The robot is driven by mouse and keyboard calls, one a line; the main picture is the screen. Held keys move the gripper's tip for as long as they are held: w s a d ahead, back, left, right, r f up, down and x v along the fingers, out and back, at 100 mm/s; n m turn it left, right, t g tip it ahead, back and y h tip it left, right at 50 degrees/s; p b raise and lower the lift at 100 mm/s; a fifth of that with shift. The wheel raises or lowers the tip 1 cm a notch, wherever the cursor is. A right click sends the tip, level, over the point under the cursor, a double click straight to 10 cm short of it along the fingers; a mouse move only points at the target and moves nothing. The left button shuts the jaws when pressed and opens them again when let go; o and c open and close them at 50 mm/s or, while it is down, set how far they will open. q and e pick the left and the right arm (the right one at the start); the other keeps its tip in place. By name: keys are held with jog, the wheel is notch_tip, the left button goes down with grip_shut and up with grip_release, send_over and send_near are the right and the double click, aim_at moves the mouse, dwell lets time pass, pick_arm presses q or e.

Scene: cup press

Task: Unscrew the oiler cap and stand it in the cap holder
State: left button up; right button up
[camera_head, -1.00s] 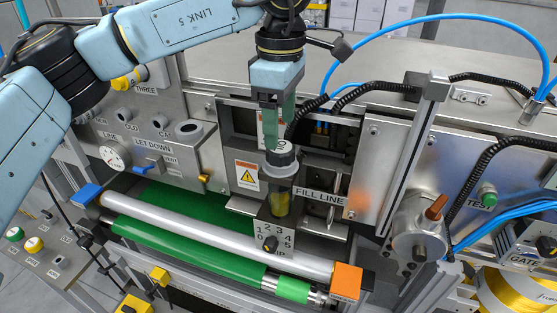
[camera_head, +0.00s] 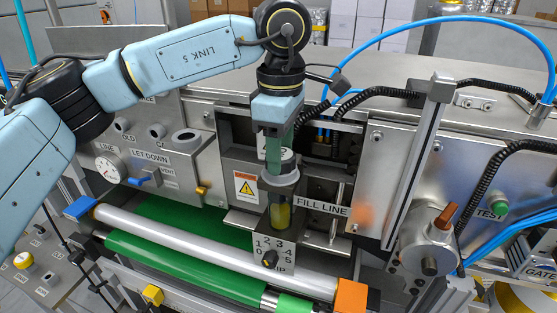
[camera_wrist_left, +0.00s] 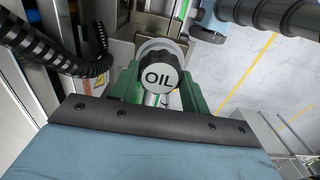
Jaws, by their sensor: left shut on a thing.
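The oiler (camera_head: 279,214) stands upright at the fill line, with a grey collar and a clear body holding yellow liquid. My left gripper (camera_head: 275,158) points down at its top, its green fingers shut on the dark-rimmed cap. In the left wrist view the cap (camera_wrist_left: 158,77) shows its white top marked OIL, between the green fingers. The cap sits at the oiler's grey collar; I cannot tell whether the thread is loose. A round grey socket (camera_head: 187,136) opens upward on the panel at left; I cannot tell whether it is the cap holder. My right gripper is not in view.
A numbered dial block (camera_head: 270,256) is below the oiler. A silver roller (camera_head: 210,250) and green belt run in front. A metal post (camera_head: 420,155) and black coiled cables stand to the right. A blue hose (camera_head: 450,22) arches behind.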

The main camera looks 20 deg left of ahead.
pick_arm(q)
jog(key=shift+c, duration=0.6)
jog(key=n+b, duration=0.1)
jog(key=n, duration=0.5)
jog(key=shift+b, duration=0.3)
jog(key=shift+n, duration=1.2)
jog(key=n+b, duration=0.1)
jog(key=n, duration=0.2)
jog(key=shift+n, duration=0.3)
